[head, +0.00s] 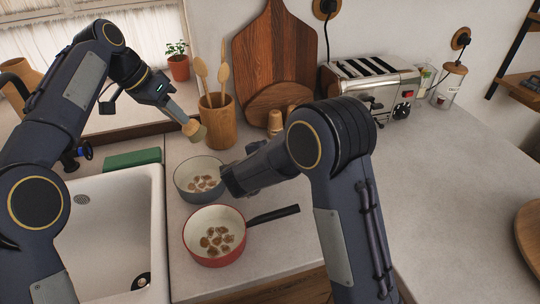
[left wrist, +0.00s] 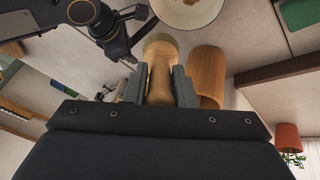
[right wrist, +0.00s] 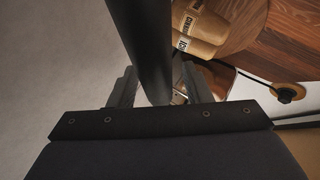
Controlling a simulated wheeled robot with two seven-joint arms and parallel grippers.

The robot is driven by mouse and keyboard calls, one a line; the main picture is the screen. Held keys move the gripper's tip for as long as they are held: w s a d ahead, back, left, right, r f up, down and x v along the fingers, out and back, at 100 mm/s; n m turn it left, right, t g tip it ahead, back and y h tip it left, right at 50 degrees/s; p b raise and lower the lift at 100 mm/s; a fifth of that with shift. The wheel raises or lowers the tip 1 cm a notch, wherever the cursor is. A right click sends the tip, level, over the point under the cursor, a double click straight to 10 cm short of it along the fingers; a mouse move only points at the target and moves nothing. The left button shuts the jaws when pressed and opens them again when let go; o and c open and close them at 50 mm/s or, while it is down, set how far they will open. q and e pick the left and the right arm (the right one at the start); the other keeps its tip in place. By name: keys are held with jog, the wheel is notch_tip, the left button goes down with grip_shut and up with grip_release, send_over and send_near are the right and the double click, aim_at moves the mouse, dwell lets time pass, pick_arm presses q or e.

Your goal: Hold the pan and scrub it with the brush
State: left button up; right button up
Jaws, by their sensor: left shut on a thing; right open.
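My left gripper (head: 168,100) is shut on the wooden brush (head: 194,130), held above the counter with its round head down. The brush (left wrist: 160,82) also shows between the fingers in the left wrist view. A grey pan (head: 198,184) with brown spots inside sits on the counter below. A red pan (head: 213,250) with a cream, brown-spotted inside stands in front of it, its black handle pointing right. My right gripper (head: 236,180) is open at the grey pan's right side. In the right wrist view a dark bar, apparently a handle, lies between its fingers (right wrist: 160,90); the grey pan's handle is hidden in the head view.
A white sink (head: 115,235) is at the left, with a green sponge (head: 133,159) behind it. A utensil holder (head: 218,122), cutting boards (head: 270,60) and a toaster (head: 370,85) stand along the wall.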

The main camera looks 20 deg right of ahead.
aim_at(196, 140)
grip_shut()
dwell(0.4)
dwell(0.4)
pick_arm(q)
jog(key=shift+s+d+f+n, duration=0.15)
jog(key=shift+d+f+n, duration=0.2)
jog(key=shift+n, duration=0.15)
jog(key=f+n+t+y, duration=0.1)
jog(key=n, duration=0.1)
jog(key=s+d+f+n+t+y, duration=0.1)
jog(key=f+n, duration=0.1)
jog(key=s+d+f+n+y, duration=0.1)
jog(key=f+n, duration=0.1)
jog(key=n, duration=0.1)
jog(key=shift+d+f+t, duration=0.15)
jog(key=shift+d+t, duration=0.1)
jog(key=shift+t, duration=0.15)
jog(key=shift+s+f+n, duration=0.15)
jog(key=shift+f+n, duration=0.35)
jog(key=shift+n, duration=0.3)
notch_tip(196, 140, down, 8)
jog(key=shift+r+y, duration=0.2)
jog(key=shift+y, duration=0.1)
